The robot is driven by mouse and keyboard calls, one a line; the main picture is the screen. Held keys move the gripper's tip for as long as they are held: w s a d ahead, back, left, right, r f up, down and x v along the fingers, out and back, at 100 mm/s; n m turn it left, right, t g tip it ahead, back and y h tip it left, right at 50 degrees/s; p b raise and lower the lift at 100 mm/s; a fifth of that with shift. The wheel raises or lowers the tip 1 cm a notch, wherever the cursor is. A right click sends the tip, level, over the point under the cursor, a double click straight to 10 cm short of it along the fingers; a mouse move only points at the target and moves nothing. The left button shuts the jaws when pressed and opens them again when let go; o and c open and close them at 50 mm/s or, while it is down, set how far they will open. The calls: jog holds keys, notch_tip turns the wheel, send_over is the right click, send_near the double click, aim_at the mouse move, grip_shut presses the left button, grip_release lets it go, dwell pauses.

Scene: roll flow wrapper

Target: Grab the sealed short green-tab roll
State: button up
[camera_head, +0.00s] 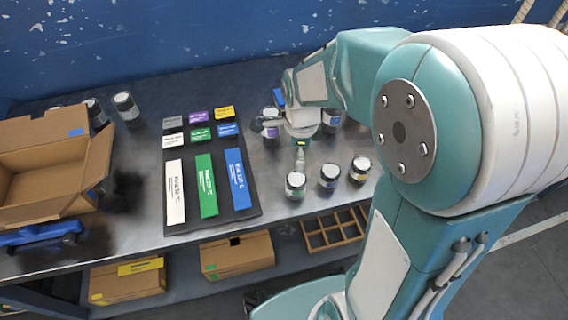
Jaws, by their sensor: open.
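Several short dark rolls with white tops stand on the metal table at the right of the board. One roll (296,185) stands just below my gripper. A second (329,175) and a third (360,169) stand to its right. My gripper (300,160) points down, open and empty, above and slightly behind the front-left roll. I cannot tell which roll is sealed or what tabs the front rolls bear.
A dark board (251,168) with coloured cards and long white, green and blue strips lies left of the rolls. An open cardboard box (45,165) stands at the left, with dark rolls (126,108) behind it. Cartons (237,255) and a divided tray (330,232) sit below the table.

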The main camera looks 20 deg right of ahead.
send_over(295, 179)
jog(key=d, duration=0.2)
jog(key=shift+m, duration=0.3)
notch_tip(295, 179, down, 5)
jog(key=shift+a+f, duration=0.1)
jog(key=shift+f, duration=0.05)
jog(key=shift+w+f, duration=0.1)
jog(key=shift+f, duration=0.25)
jog(key=f, duration=0.1)
jog(key=a+f, duration=0.1)
jog(key=f, duration=0.1)
jog(key=a+f, duration=0.1)
jog(key=shift+a+f, duration=0.1)
jog(key=shift+f, duration=0.4)
jog(key=shift+d+f, duration=0.15)
jog(key=shift+d, duration=0.45)
jog(key=c, duration=0.9)
jog(key=shift+a, duration=0.2)
jog(key=shift+c, duration=1)
jog(key=shift+a, duration=0.15)
